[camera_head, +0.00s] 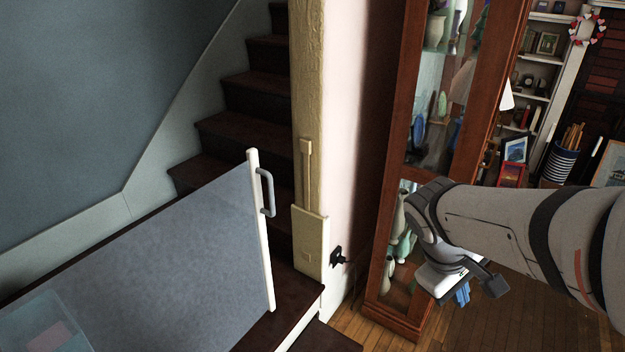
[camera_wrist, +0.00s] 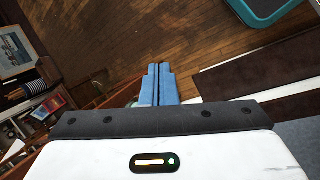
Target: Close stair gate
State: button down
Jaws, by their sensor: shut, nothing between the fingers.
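The stair gate (camera_head: 170,255) is a grey translucent panel with a cream end post (camera_head: 260,230) and a grey handle (camera_head: 267,192). It stands partly open at the foot of the dark stairs, its end post apart from the cream latch post (camera_head: 309,215) on the wall side. My gripper (camera_head: 463,293) is at the right, in front of the cabinet, well away from the handle. Its blue fingers (camera_wrist: 156,84) are together and empty in the wrist view, over the wooden floor.
A tall glass-fronted wooden cabinet (camera_head: 404,130) with vases stands right of the stairs (camera_head: 245,130). A black wall socket (camera_head: 337,257) is beside the latch post. The wooden floor (camera_wrist: 150,35) below my gripper is clear. A teal-edged dark object (camera_wrist: 262,10) lies at the top of the wrist view.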

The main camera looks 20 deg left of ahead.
jog(key=w+a+f+n+t+h, duration=0.1)
jog(key=w+a+n+t+h, duration=0.3)
jog(key=w+a+n, duration=0.65)
jog(key=n+t+y+b, duration=0.1)
jog(key=n+t+y, duration=0.6)
jog(key=n+t, duration=0.7)
send_near(270, 197)
jog(key=shift+n+g, duration=0.65)
jog(key=shift+g, duration=0.25)
jog(key=w+p, duration=0.1)
jog(key=w, duration=0.1)
jog(key=w+r, duration=0.1)
jog(key=w, duration=0.1)
jog(key=w+p, duration=0.1)
jog(key=w, duration=0.1)
jog(key=shift+w+d+r+p, duration=0.2)
jog(key=shift+d+r+p, duration=0.1)
jog(key=shift+r+p, duration=0.05)
